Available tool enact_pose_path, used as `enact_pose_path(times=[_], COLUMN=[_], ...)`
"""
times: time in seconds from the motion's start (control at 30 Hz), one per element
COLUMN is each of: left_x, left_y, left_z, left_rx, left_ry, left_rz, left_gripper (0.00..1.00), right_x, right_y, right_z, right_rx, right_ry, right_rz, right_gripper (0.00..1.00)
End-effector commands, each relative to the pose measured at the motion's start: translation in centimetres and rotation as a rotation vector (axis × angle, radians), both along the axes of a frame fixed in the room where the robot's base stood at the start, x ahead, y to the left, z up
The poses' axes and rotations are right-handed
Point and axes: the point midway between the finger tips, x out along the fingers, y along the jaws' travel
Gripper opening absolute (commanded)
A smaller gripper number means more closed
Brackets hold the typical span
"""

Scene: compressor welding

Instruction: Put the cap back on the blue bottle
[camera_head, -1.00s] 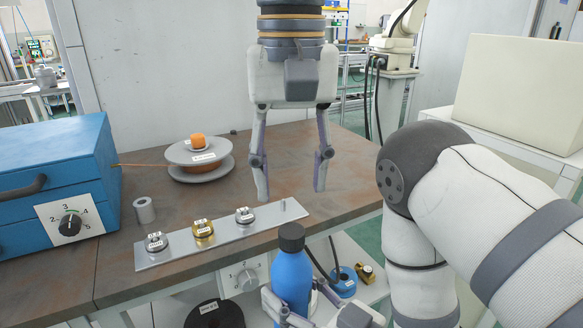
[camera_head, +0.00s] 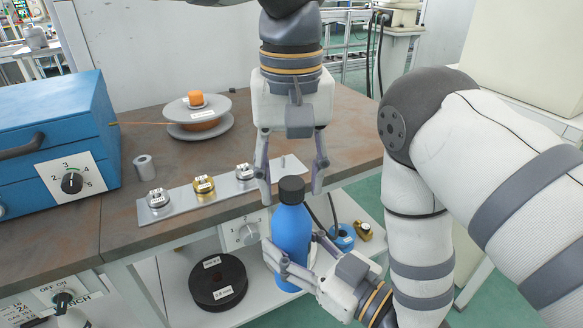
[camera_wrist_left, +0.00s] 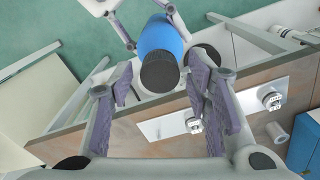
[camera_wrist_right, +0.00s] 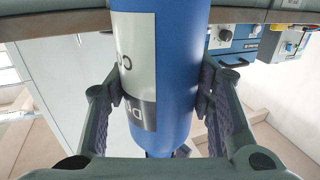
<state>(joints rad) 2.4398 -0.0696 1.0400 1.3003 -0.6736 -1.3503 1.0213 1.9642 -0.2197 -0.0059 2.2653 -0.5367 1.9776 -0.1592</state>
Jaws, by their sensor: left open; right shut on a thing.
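The blue bottle (camera_head: 292,235) stands upright in front of the workbench's front edge. A black cap (camera_head: 291,190) sits on its top; how tightly it is seated I cannot tell. My right gripper (camera_head: 295,262) is shut around the bottle's body, and the right wrist view shows the labelled body (camera_wrist_right: 160,75) between the fingers. My left gripper (camera_head: 291,196) points down, open, with its fingertips on both sides of the cap. In the left wrist view the cap (camera_wrist_left: 160,73) shows between the spread fingers, with gaps on both sides.
The workbench (camera_head: 120,222) carries a blue box (camera_head: 50,140), a wire spool (camera_head: 200,118), a small metal cylinder (camera_head: 145,168) and a metal strip (camera_head: 222,196) with gauges. A black ring-shaped roll (camera_head: 217,282) lies on the lower shelf (camera_head: 170,312). The bench's right part is clear.

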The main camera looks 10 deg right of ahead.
Motion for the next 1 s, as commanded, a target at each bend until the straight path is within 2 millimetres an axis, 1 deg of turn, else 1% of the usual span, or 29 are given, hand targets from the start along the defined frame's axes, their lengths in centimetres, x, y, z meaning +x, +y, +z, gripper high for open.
enact_pose_path(times=[0.03, 0.07, 0.1, 0.17, 0.2, 0.23, 0.37, 0.47, 0.57, 0.7, 0.8, 0.9, 1.0], left_x=[0.00, 0.00, 0.00, 0.00, 0.00, 0.00, 0.00, 0.02, 0.06, 0.04, 0.04, 0.04, 0.05], left_y=[0.00, 0.00, 0.00, 0.00, 0.00, 0.00, 0.01, 0.02, 0.03, 0.06, 0.05, 0.05, 0.06], left_z=[0.05, 0.05, 0.05, 0.06, 0.06, 0.06, 0.06, 0.07, 0.09, 0.03, 0.01, -0.01, 0.00], left_rx=[0.000, 0.000, 0.000, 0.000, 0.000, 0.000, 0.001, 0.002, 0.002, 0.003, 0.003, 0.003, 0.003], left_ry=[-0.001, -0.001, -0.001, -0.001, -0.001, -0.001, -0.001, -0.002, -0.005, -0.004, -0.004, -0.004, -0.004], left_rz=[0.000, 0.000, 0.000, 0.000, 0.000, 0.000, -0.002, -0.086, -0.335, -0.798, -1.088, -1.292, -1.278], left_gripper=[0.45, 0.38, 0.29, 0.15, 0.06, 0.00, 0.00, 0.00, 0.00, 0.00, 0.00, 0.00, 0.00], right_x=[0.02, 0.02, 0.02, 0.02, 0.02, 0.02, 0.02, 0.02, 0.03, 0.03, 0.02, 0.01, 0.02], right_y=[0.01, 0.01, 0.01, 0.01, 0.01, 0.01, -0.01, -0.01, -0.02, -0.02, -0.02, -0.02, -0.02], right_z=[0.08, 0.08, 0.08, 0.08, 0.08, 0.08, 0.08, 0.07, 0.08, 0.07, 0.07, 0.07, 0.07], right_rx=[0.001, 0.001, 0.001, 0.001, 0.001, 0.001, 0.001, 0.001, 0.001, 0.001, 0.001, 0.001, 0.001], right_ry=[-0.002, -0.002, -0.002, -0.002, -0.002, -0.002, -0.002, -0.002, -0.002, -0.002, -0.002, -0.002, -0.002], right_rz=[0.000, 0.000, 0.000, 0.000, 0.000, 0.000, 0.000, -0.001, 0.000, -0.001, -0.001, -0.001, -0.001], right_gripper=[0.00, 0.00, 0.00, 0.00, 0.00, 0.00, 0.00, 0.00, 0.00, 0.00, 0.00, 0.00, 0.00])
